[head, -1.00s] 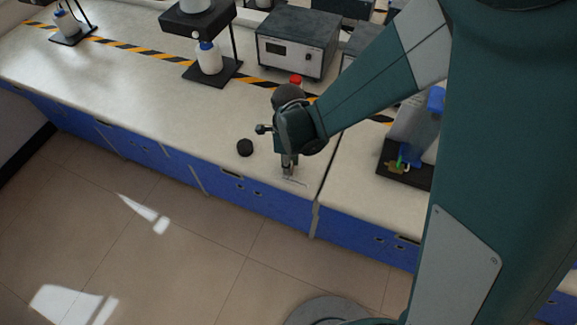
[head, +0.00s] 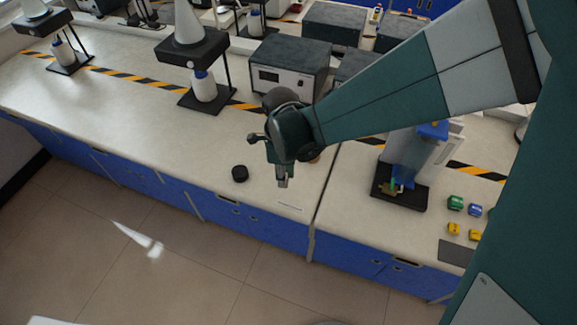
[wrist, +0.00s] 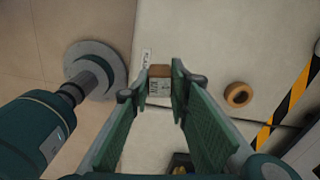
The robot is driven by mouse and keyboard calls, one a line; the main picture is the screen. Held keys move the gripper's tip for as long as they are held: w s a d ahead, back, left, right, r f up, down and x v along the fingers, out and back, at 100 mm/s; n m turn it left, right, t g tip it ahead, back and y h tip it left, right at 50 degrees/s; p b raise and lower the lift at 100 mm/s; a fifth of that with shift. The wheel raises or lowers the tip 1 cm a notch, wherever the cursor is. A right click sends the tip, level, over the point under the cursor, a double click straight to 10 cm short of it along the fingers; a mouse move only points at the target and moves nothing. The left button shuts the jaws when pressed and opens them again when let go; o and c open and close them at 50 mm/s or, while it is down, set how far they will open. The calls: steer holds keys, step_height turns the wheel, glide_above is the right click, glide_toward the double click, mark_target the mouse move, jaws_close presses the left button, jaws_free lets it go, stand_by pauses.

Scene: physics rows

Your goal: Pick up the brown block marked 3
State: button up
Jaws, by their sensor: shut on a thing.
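A brown block (wrist: 159,73) sits between the fingertips of my gripper (wrist: 160,88) in the wrist view. Its near face carries dark printing too small to read, so I cannot confirm the 3. My gripper is shut on the block, with a fingertip at each side. In the head view my gripper (head: 283,182) points down over the bench, near the front edge, and appears raised above the surface. The block is hard to make out there.
A black puck (head: 239,174) lies left of my gripper. A white label strip (head: 290,207) is below it. A brown ring (wrist: 238,95) lies on the bench. A black stand (head: 400,195) and several small green, blue and yellow blocks are at right.

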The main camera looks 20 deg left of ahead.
steer(key=shift+r, duration=1.1)
steer(key=shift+a, duration=0.1)
